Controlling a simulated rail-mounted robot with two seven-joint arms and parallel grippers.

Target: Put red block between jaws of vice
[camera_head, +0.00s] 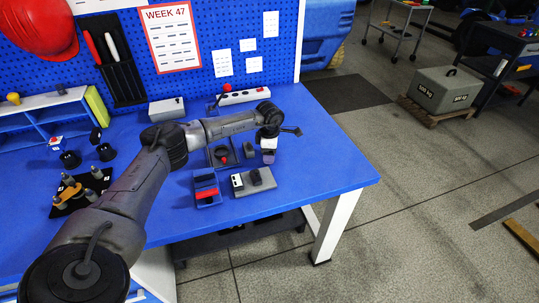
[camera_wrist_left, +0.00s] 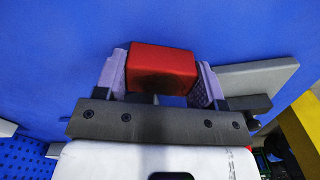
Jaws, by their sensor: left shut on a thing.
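My left gripper (camera_head: 268,158) hangs over the right part of the blue table, pointing down. In the left wrist view its purple fingers (camera_wrist_left: 158,85) are shut on a red block (camera_wrist_left: 163,68), one finger at each side. The block is hidden or too small to make out in the head view. A grey fixture (camera_head: 266,183) with two upright dark parts lies in front of the gripper; it may be the vice, but I cannot tell for sure. My right gripper is in neither view.
A blue bin (camera_head: 207,197) with red and dark pieces stands left of the grey fixture. A dark frame (camera_head: 221,157) with a round part is behind it. A power strip (camera_head: 243,97) lies at the back. The table's right corner is clear.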

